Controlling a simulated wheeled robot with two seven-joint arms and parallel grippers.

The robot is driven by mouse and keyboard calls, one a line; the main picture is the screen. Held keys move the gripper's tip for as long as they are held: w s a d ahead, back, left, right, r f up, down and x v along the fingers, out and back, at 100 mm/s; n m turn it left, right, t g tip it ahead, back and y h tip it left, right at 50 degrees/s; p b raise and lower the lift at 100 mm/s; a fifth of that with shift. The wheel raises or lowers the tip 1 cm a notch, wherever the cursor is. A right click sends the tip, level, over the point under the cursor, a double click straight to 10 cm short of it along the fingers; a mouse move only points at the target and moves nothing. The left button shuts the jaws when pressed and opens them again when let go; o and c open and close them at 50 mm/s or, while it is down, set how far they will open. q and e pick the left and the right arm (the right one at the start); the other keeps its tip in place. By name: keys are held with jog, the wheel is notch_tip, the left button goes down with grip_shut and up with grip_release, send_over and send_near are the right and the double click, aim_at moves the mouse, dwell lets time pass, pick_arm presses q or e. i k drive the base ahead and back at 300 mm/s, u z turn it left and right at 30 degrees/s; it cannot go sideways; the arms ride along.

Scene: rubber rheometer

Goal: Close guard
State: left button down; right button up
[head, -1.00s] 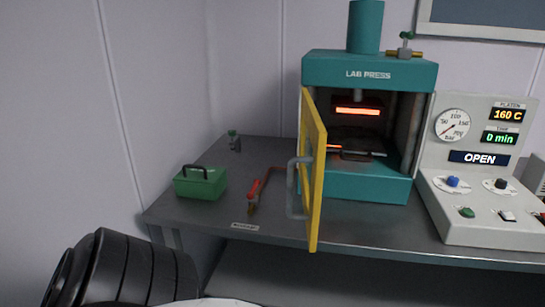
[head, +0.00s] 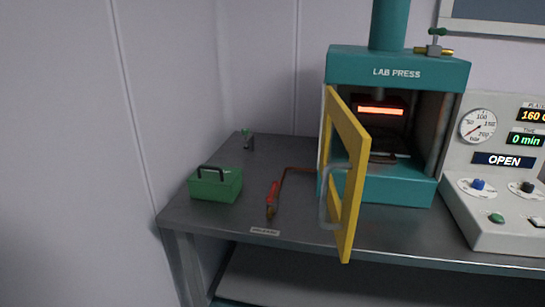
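The yellow guard (head: 350,142) is a framed door hinged at the left front of the teal lab press (head: 398,66). It stands open, swung out toward me over the front of the bench. A grey handle (head: 326,197) sticks out on its left face. Behind the guard, the press chamber shows a glowing orange platen (head: 381,111) and a lower plate (head: 388,155). Neither of my grippers is in view.
On the bench (head: 215,218) left of the guard are a green box (head: 215,185) with a dark handle, a red-handled tool (head: 272,198) and a small green-topped item (head: 248,141). A control panel (head: 500,190) reading OPEN stands at right.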

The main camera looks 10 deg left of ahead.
aim_at(357, 141)
jog(key=u, duration=0.05)
jog(key=i, duration=1)
